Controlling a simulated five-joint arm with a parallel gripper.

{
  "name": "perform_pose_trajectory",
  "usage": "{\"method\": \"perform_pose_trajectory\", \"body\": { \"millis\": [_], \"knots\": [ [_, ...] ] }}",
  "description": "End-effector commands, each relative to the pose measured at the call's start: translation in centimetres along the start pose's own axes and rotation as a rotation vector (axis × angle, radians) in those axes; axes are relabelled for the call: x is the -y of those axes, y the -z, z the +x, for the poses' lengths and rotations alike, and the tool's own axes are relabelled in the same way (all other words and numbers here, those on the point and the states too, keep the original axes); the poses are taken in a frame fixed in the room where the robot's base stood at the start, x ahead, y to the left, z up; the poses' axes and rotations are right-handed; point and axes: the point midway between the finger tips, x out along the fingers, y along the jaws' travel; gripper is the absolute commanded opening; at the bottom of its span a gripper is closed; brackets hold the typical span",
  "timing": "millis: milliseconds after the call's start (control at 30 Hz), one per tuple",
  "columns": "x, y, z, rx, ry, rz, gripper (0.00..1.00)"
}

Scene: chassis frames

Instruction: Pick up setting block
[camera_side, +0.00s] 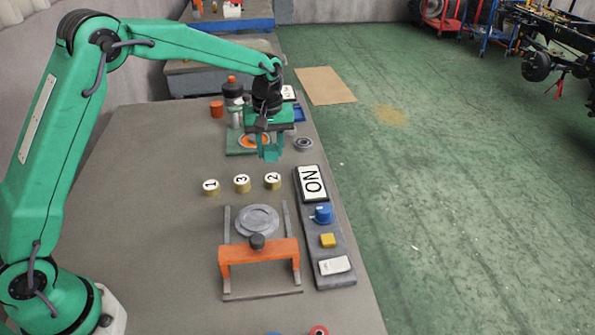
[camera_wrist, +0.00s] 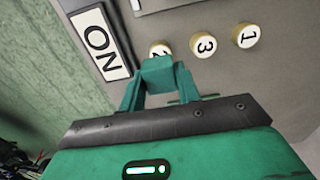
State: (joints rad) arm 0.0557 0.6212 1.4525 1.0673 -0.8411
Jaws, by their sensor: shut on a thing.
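My gripper (camera_side: 270,152) is over the far part of the grey table, just in front of a green plate with an orange ring (camera_side: 254,141). In the wrist view, my gripper (camera_wrist: 159,80) is shut on a teal block, the setting block (camera_wrist: 157,70), held between its two fingers. The block is close in colour to the fingers, so it is hard to make out in the side view. The height of the fingertips above the table is hard to judge.
Gold discs marked 1 (camera_side: 211,187), 3 (camera_side: 242,184) and 2 (camera_side: 273,181) stand in a row. A control panel with an ON plate (camera_side: 312,182) lies along the right edge. An orange bridge (camera_side: 258,252) stands nearer. A bottle (camera_side: 233,100) and grey ring (camera_side: 303,144) are close by.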

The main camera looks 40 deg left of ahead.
Motion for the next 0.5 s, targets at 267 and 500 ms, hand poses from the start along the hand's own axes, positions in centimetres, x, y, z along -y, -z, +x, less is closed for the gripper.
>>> {"method": "perform_pose_trajectory", "body": {
  "millis": [267,500],
  "knots": [
    [-0.35,-1.01,-0.65,0.0,0.0,-0.001,0.05],
    [-0.36,-0.99,-0.65,0.0,0.0,0.0,0.05]
  ]
}}
